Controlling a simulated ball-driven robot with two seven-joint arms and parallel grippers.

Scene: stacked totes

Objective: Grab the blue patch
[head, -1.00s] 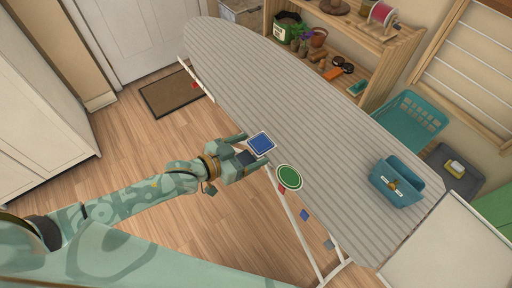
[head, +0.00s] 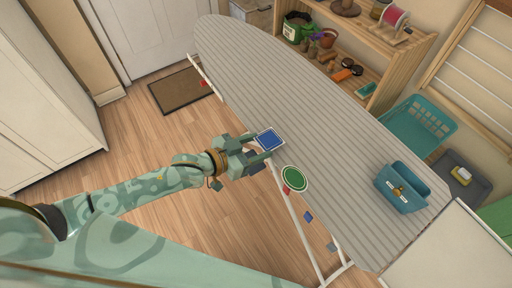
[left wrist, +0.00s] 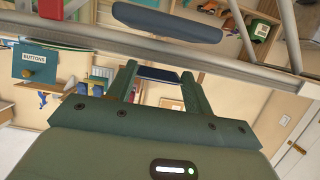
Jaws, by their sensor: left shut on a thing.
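The blue patch (head: 270,139), a square with a pale border, is at the near edge of the striped ironing board (head: 330,130). My left gripper (head: 265,148) reaches in from the left at that edge, its fingers shut on the patch. In the left wrist view the patch shows as a dark, thin slab (left wrist: 158,74) between the fingertips of the left gripper (left wrist: 158,82). Whether the patch still touches the board is hard to tell. My right gripper is in neither view.
A round green patch (head: 295,178) lies close by on the board's near edge. A teal caddy (head: 402,188) stands at the board's right end. A wooden shelf (head: 385,75) and a teal basket (head: 418,125) are behind. The board's middle is clear.

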